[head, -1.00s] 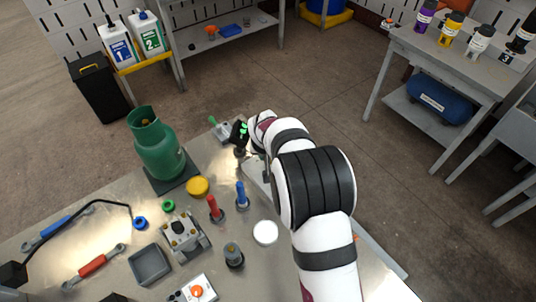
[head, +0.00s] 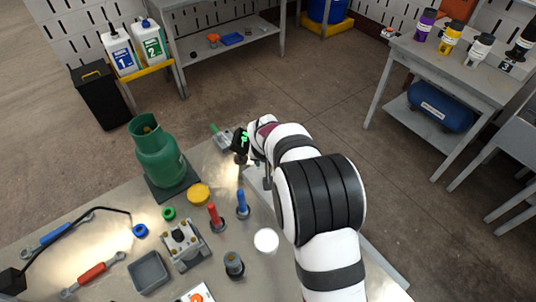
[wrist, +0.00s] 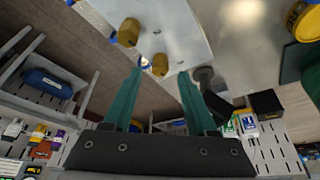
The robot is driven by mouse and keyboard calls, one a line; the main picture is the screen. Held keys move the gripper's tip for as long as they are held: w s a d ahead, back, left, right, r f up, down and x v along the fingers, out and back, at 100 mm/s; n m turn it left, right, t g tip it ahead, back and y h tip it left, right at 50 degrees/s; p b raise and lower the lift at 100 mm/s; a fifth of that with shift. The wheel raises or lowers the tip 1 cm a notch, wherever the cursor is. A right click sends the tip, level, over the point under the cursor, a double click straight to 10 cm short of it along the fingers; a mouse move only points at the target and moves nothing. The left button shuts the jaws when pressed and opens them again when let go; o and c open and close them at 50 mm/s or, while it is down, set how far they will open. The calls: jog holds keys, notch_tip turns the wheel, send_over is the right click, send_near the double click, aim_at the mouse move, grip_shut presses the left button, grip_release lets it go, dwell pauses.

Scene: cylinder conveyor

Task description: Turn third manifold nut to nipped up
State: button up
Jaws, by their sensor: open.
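In the wrist view, a pale metal block (wrist: 180,28) at the top carries brass nuts. One brass nut (wrist: 128,32) is at upper left. Another brass nut (wrist: 160,64) lies in line with the gap between the teal fingertips of my gripper (wrist: 160,74). My gripper is open, with one finger to each side of that nut in the picture; I cannot tell whether it touches or how far apart they are in depth. Part of another fitting is cut off at the top edge. I cannot tell which nut is the third. In the head view, my arm hides most of the block and the fingertips.
A green gas cylinder (head: 158,158), a yellow disc (head: 198,194), red (head: 215,216) and blue (head: 242,204) upright pegs, a white disc (head: 266,240) and a clamp fixture (head: 184,244) stand on the bench left of my arm.

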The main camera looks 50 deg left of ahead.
jog(key=v, duration=1.3)
jog(key=shift+s+r, duration=0.15)
jog(key=shift+r, duration=0.15)
jog(key=shift+d, duration=0.15)
jog(key=w+d+r+m+h, duration=0.1)
jog(key=w+d+r+m, duration=0.15)
jog(key=d, duration=0.55)
jog(key=w+d+r+m+h, duration=0.1)
jog(key=w+d+m, duration=0.1)
jog(key=w+d, duration=0.35)
jog(key=s+d+r+m+g, duration=0.1)
jog(key=s+d+m, duration=0.1)
jog(key=d, duration=0.7)
jog(key=s+d+r+m, duration=0.1)
jog(key=s+d+m, duration=0.15)
jog(key=d, duration=0.65)
jog(key=s+d+f+m+g, duration=0.2)
jog(key=s+d+m, duration=0.4)
jog(key=s+d, duration=0.5)
jog(key=shift+s+f+m, duration=0.25)
jog(key=shift+s+m, duration=0.05)
jog(key=shift+s, duration=0.7)
